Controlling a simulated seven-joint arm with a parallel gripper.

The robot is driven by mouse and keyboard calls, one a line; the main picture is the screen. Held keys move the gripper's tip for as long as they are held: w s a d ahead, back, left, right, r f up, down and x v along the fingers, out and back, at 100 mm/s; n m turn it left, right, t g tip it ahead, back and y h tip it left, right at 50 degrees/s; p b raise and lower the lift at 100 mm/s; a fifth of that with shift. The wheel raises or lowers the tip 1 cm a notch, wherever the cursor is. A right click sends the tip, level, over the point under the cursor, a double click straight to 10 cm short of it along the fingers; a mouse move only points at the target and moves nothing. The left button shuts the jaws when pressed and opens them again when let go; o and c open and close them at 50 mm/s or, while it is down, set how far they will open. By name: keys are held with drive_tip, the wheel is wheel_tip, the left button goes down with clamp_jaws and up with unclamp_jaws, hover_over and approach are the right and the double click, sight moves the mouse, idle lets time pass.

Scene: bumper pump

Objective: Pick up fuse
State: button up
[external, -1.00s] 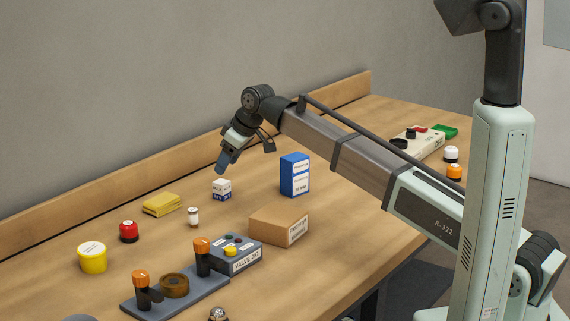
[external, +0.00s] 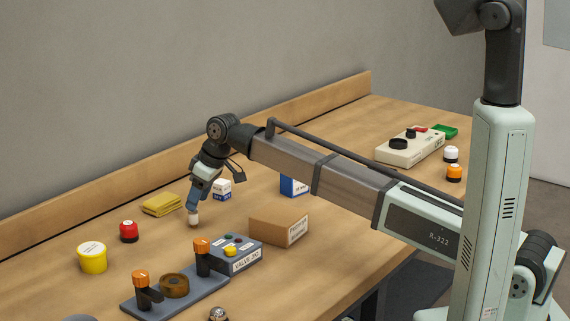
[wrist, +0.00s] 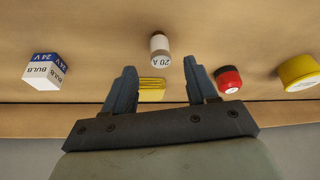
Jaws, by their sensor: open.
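The fuse (external: 193,221) is a small white cylinder on the bench, partly hidden by my gripper in the external view. In the wrist view the fuse (wrist: 160,46), marked "20 A", shows just beyond the fingertips, roughly centred between them. My gripper (external: 192,207) points down at the fuse, with its tips at or just above the fuse's top. In the wrist view my gripper (wrist: 160,68) is open with nothing between its fingers. I cannot tell whether a finger touches the fuse.
A bulb box (external: 222,189) stands behind, right of the gripper. A yellow cloth (external: 162,204), red-topped jar (external: 128,231) and yellow tub (external: 92,257) are to the left. A cardboard box (external: 278,228), valve box (external: 234,252) and blue-grey plate with orange-capped posts (external: 205,287) are nearer the front.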

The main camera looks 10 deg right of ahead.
sight(194, 227)
drive_tip(key=shift+x, duration=2.85)
drive_tip(key=shift+s+d, duration=0.1)
drive_tip(key=shift+s, duration=0.05)
clamp_jaws()
